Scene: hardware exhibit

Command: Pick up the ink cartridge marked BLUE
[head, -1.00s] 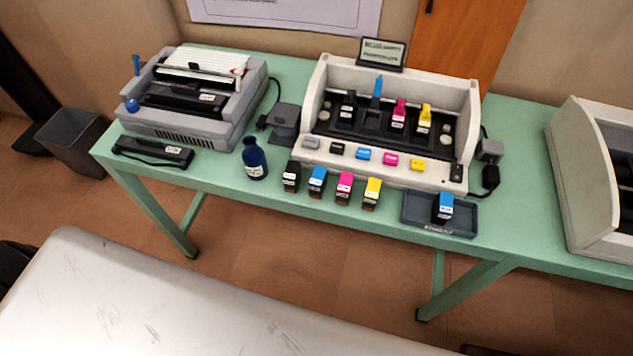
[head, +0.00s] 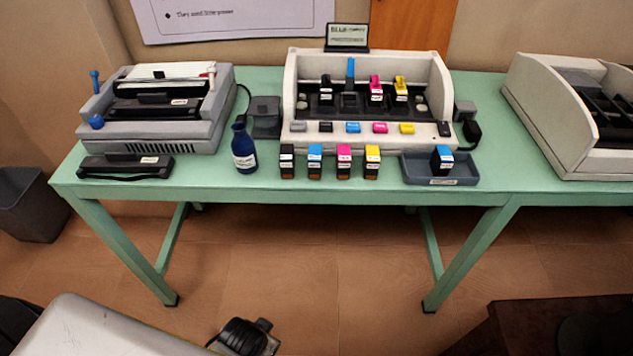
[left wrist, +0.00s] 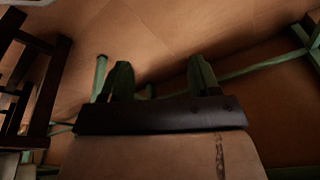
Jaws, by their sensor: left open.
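Two blue-topped ink cartridges show in the head view, with labels too small to read. One blue-topped cartridge (head: 315,161) stands in the front row between a black-topped cartridge (head: 287,161) and a magenta-topped one (head: 344,161). The other blue-topped cartridge (head: 442,158) stands in a shallow dark tray (head: 413,172) to the right. My left gripper (left wrist: 160,77) is open and empty in the left wrist view, with the floor behind it. It is away from the cartridges. My right gripper cannot be made out.
The printer (head: 295,100) stands behind the row, holding black, magenta and yellow cartridges; a blue lever stands up at its second slot. A yellow-topped cartridge (head: 372,161) ends the row. A dark blue bottle (head: 244,150) stands left of it. The green table's (head: 220,185) front strip is narrow.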

